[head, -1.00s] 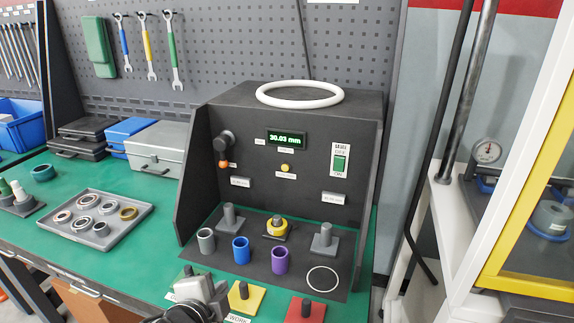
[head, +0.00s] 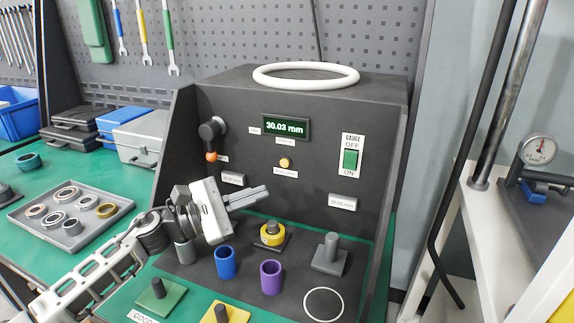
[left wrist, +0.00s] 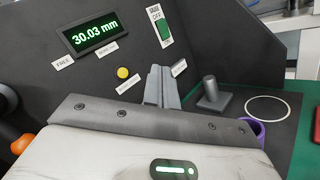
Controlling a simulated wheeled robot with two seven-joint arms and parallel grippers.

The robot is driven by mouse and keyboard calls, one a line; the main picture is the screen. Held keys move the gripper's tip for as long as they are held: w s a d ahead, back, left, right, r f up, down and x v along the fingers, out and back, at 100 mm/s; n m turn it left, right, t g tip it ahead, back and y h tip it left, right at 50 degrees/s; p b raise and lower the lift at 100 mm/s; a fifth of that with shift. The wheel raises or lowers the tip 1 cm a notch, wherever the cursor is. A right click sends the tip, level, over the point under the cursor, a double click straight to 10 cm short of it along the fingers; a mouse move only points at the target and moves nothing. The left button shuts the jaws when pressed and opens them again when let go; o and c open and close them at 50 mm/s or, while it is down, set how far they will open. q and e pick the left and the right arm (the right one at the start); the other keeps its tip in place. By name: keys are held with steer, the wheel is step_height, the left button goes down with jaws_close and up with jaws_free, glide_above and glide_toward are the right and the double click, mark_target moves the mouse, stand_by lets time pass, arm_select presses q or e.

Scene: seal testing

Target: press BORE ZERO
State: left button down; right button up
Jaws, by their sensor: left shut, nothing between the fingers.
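A small round yellow button (head: 285,162) is on the dark front panel of the gauge box, under the green display (head: 286,128) reading 30.03 mm. A small label sits below the button; its print is too small to read. The button also shows in the left wrist view (left wrist: 122,73), left of my fingers. My left gripper (head: 266,189) is shut and empty, its fingers pointing toward the panel. The fingertips are below and a little left of the button in the head view, apart from it. My right gripper is not in view.
A black knob (head: 211,131) with an orange tip is left of the display, and a green gauge switch (head: 350,159) is right. Below stand a blue cup (head: 226,262), a purple cup (head: 271,277), a yellow ring on a post (head: 272,234) and a grey post (head: 330,252).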

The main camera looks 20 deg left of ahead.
mark_target(284, 163)
arm_select(q)
steer(key=shift+s, duration=0.1)
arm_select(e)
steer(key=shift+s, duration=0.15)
arm_select(q)
steer(key=w+b, duration=0.1)
steer(key=w, duration=0.8)
steer(key=shift+a+b, duration=0.2)
steer(key=shift+b, duration=0.15)
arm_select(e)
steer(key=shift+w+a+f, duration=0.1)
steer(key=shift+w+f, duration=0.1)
arm_select(q)
steer(key=shift+s, duration=0.1)
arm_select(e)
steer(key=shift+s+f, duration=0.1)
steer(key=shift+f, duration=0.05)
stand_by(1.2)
